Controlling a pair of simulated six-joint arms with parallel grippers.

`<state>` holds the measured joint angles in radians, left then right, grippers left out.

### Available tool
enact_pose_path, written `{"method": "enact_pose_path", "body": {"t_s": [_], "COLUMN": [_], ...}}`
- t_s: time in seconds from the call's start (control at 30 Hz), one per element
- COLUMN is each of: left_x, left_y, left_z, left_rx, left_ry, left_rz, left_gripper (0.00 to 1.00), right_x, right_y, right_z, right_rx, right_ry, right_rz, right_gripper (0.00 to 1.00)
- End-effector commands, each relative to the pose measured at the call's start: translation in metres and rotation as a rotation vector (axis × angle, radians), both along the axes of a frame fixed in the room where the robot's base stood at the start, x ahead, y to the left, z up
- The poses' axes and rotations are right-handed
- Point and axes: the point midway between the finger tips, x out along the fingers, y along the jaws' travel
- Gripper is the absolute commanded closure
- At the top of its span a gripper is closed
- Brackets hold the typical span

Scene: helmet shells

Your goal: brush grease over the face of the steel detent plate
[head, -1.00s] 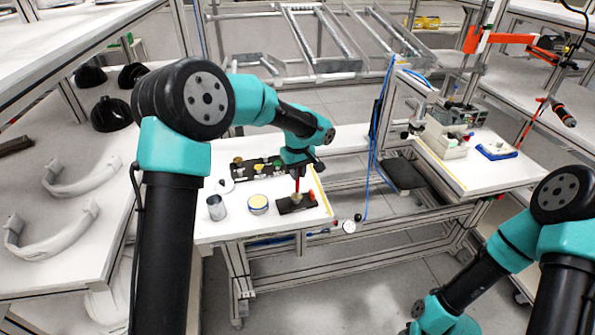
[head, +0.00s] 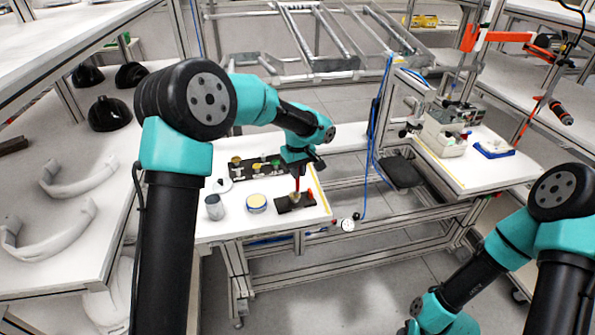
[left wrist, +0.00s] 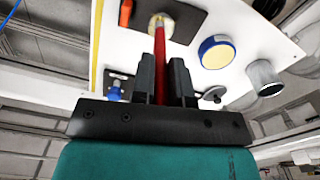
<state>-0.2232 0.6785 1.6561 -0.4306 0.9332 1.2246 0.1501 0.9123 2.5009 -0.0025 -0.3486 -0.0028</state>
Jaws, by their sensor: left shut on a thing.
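My left gripper (head: 298,175) is shut on a red-handled brush (head: 297,186), which points down at a dark block-like plate (head: 283,207) on the white bench. In the left wrist view the red handle (left wrist: 160,55) runs between the two fingers (left wrist: 163,80). The brush's pale round end (left wrist: 162,22) is over the dark plate (left wrist: 190,18); I cannot tell whether it touches. A round tin with a yellowish top (head: 257,203) stands left of the plate, and shows blue-sided in the wrist view (left wrist: 216,52). My right gripper is out of view.
A grey metal cup (head: 214,207) stands left of the tin. A dark tray with coloured knobs (head: 257,168) lies behind. An orange upright piece (head: 310,194) is at the plate's right end.

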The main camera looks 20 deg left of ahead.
Motion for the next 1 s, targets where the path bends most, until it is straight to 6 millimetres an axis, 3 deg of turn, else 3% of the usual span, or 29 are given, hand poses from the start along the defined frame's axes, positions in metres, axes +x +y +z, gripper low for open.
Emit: {"method": "enact_pose_path", "body": {"t_s": [1.0], "left_x": [0.012], "left_y": [0.000], "left_z": [-0.003], "left_rx": [0.000], "left_ry": [0.001], "left_rz": [0.001], "left_gripper": [1.00], "right_x": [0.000], "right_y": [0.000], "right_z": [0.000], "right_rx": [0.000], "right_ry": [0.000], "right_rz": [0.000], "right_gripper": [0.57]}}
